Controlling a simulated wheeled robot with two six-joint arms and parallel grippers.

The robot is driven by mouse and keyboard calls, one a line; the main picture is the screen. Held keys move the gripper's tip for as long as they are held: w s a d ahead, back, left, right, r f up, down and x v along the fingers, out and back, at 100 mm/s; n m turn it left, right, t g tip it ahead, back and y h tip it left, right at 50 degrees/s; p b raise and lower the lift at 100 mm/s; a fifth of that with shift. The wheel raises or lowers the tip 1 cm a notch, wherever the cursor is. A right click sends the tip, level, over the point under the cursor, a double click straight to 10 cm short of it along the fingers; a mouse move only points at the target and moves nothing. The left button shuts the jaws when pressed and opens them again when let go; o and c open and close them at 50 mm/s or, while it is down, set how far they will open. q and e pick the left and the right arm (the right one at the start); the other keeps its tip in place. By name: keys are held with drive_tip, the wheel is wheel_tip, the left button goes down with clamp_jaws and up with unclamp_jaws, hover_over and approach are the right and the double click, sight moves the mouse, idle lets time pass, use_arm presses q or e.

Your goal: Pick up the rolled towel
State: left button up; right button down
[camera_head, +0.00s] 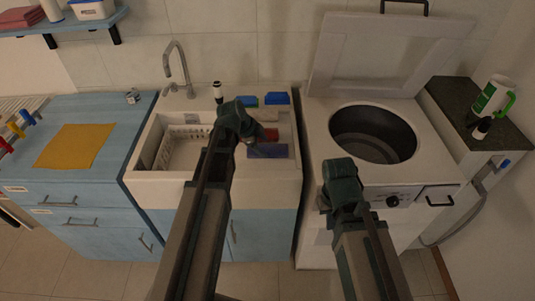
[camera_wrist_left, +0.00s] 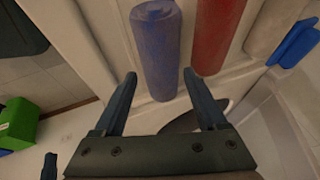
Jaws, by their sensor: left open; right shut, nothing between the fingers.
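A rolled blue-purple towel (camera_head: 267,151) lies on the right side of the white sink top, and a rolled red towel (camera_head: 270,134) lies behind it. In the left wrist view the blue-purple roll (camera_wrist_left: 158,45) reaches in between the fingertips of my left gripper (camera_wrist_left: 159,76). The gripper is open, and I cannot tell whether a finger touches the roll. The red roll (camera_wrist_left: 215,35) is just right of it. In the head view my left wrist hides the left gripper's fingers. My right gripper (camera_head: 338,190) is shut and empty in front of the washing machine.
A beige roll (camera_wrist_left: 268,28) and blue items (camera_wrist_left: 297,42) lie beyond the red roll. The faucet (camera_head: 180,67) stands behind the sink basin. The top-loading washing machine (camera_head: 408,178) is open, right of the sink. A yellow cloth (camera_head: 75,146) lies on the blue counter (camera_head: 115,125).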

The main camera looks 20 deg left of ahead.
sight(266, 148)
use_arm(q)
drive_tip(key=b+x, duration=0.3)
drive_tip(key=x, duration=0.1)
drive_tip(key=shift+w+f, duration=0.1)
drive_tip(key=shift+f, duration=0.15)
drive_tip(key=shift+r, duration=0.15)
drive_tip(key=shift+c, duration=0.2)
clamp_jaws()
